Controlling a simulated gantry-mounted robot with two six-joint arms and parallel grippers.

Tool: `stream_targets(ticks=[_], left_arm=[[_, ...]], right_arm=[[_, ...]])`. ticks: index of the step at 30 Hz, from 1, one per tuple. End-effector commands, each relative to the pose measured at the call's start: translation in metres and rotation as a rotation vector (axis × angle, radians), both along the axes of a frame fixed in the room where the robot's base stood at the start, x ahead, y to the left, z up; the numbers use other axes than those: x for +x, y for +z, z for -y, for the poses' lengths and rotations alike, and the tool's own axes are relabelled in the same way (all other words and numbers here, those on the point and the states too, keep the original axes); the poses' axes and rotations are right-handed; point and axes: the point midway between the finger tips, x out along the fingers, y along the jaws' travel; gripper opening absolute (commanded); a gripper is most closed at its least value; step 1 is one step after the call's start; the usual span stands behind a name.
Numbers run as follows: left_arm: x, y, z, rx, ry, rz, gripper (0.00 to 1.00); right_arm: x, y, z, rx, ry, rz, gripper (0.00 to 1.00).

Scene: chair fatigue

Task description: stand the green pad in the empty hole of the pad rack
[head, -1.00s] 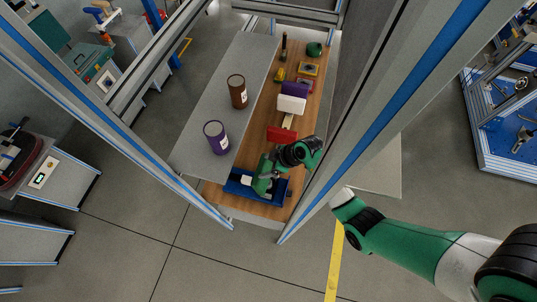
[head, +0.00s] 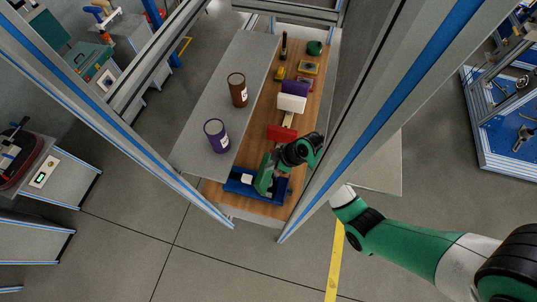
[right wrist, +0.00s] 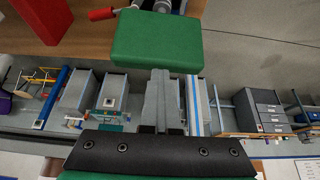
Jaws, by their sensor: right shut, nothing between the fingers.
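The green pad (head: 264,178) appears upright at the blue pad rack (head: 236,192), near the front of the wooden table. A white block (head: 247,179) shows beside it. I cannot tell how deep the pad sits in the hole. My right gripper (head: 276,162) is behind the pad in the head view, shut and empty. In the right wrist view the green pad (right wrist: 157,40) lies just beyond the tips of my shut fingers (right wrist: 163,75). The rack is not clear there. My left gripper is not in view.
A red block (head: 281,134), a white block (head: 291,103) and a purple block (head: 295,88) stand farther back on the table. Frame posts flank the table.

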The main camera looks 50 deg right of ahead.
Motion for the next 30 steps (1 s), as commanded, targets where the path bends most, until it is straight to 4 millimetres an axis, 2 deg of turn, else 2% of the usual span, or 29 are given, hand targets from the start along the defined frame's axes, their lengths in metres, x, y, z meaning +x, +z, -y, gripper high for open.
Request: stream_targets(ticks=[6,15,21,30], left_arm=[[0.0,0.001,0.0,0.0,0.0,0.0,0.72],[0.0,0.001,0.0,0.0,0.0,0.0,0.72],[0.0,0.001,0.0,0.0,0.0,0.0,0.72],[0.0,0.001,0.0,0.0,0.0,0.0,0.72]], right_arm=[[0.002,0.02,0.001,0.0,-0.001,0.006,0.0],[0.002,0.024,0.001,-0.001,-0.002,0.006,0.0],[0.002,0.024,0.001,-0.001,-0.002,0.007,0.32],[0.002,0.025,0.0,-0.001,-0.001,0.006,0.32]])
